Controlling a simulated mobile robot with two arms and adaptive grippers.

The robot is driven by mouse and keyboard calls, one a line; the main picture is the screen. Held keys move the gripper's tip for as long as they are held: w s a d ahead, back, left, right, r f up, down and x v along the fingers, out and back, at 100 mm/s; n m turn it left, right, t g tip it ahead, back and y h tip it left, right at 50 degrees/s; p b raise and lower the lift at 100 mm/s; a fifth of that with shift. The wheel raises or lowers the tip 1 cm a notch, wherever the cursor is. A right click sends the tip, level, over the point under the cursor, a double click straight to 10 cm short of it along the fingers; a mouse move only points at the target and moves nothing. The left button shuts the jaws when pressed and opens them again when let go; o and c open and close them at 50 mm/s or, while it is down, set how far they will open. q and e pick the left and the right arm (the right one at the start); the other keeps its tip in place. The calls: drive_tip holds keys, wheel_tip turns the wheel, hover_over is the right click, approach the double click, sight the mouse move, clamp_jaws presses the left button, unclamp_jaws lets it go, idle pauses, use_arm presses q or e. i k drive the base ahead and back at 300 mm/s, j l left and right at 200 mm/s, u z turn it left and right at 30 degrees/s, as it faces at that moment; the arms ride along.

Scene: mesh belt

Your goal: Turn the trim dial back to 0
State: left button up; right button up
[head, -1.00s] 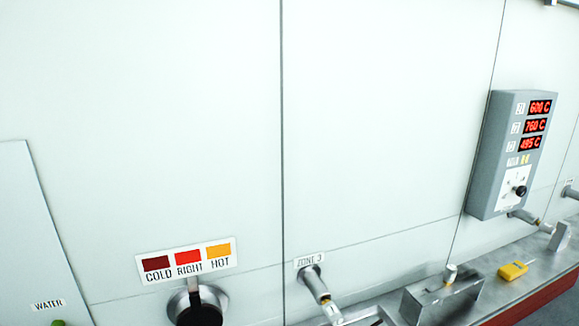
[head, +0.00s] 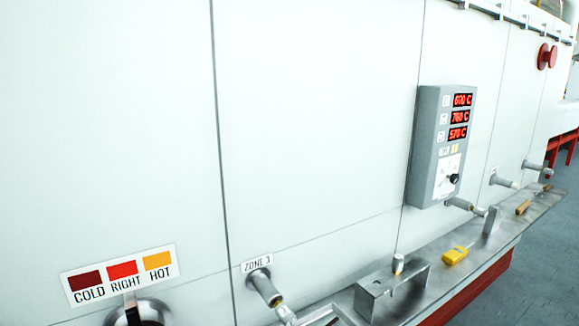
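The trim dial (head: 454,179) is a small black knob on a white plate, low on the grey control box (head: 426,150) on the wall at the right. Its pointer and scale marks are too small to read. Above it, three red readouts (head: 460,117) look like 600 C, 760 C and 570 C. Neither of my grippers is in view.
A steel ledge (head: 405,268) runs below the box, holding a metal bracket (head: 375,284) and a yellow handheld item (head: 455,255). Tubes stick out of the wall, one under the ZONE 3 label (head: 257,262). A COLD RIGHT HOT colour sign (head: 120,274) is at lower left. Floor (head: 550,260) is clear at right.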

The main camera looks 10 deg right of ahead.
sight(454, 177)
drive_tip(key=z, duration=1.25)
